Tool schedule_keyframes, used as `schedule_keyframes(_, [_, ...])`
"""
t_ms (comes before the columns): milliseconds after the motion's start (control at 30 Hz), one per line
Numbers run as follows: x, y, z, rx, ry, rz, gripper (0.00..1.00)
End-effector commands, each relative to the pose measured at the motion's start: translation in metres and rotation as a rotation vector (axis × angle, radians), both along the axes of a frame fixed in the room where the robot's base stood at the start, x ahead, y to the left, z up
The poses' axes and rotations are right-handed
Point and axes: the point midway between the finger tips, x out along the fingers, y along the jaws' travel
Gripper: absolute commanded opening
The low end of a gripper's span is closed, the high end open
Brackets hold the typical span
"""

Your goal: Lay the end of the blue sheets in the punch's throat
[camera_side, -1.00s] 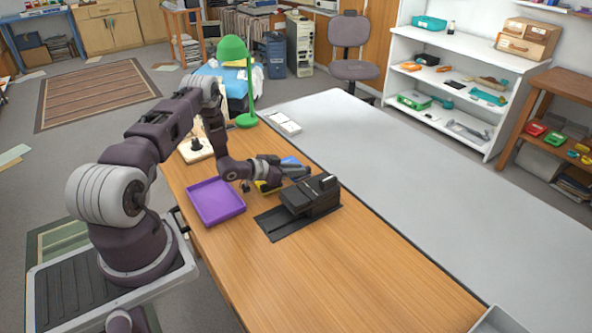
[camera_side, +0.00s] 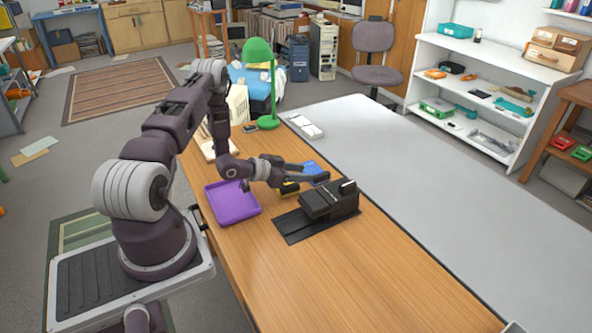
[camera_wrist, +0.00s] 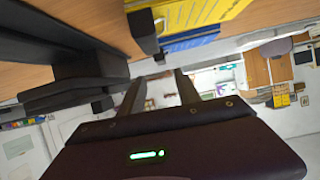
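The blue sheets (camera_side: 314,168) lie on the wooden table behind the punch, partly hidden by my gripper. They also show in the wrist view (camera_wrist: 190,41) as a blue strip beside a yellow pile. The black punch (camera_side: 328,203) stands on a dark base plate on the table; its dark body also shows at the left of the wrist view (camera_wrist: 75,75). My gripper (camera_side: 316,173) is low by the blue sheets, just behind the punch. Its two fingers are apart, with nothing visible between them in the wrist view (camera_wrist: 160,75). The punch's throat cannot be made out.
A purple tray (camera_side: 232,203) stands to the left. A green lamp (camera_side: 268,122) stands at the back. The front of the wooden table (camera_side: 340,285) is clear.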

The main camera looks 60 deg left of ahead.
Motion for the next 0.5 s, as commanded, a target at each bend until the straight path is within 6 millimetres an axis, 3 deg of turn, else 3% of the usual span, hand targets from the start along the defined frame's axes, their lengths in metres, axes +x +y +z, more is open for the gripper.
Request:
schedule_keyframes(133, [0.039,0.006,0.074,0.149,0.122,0.019,0.40])
schedule_keyframes(267, [0.052,-0.018,0.171,0.260,0.250,0.091,0.40])
schedule_keyframes(367, [0.031,-0.061,0.247,0.286,0.329,0.155,0.40])
schedule_keyframes(400, [0.013,-0.083,0.274,0.280,0.358,0.178,0.40])
schedule_keyframes(467, [-0.021,-0.120,0.308,0.254,0.400,0.199,0.40])
schedule_keyframes(500, [-0.049,-0.145,0.325,0.228,0.428,0.205,0.40])
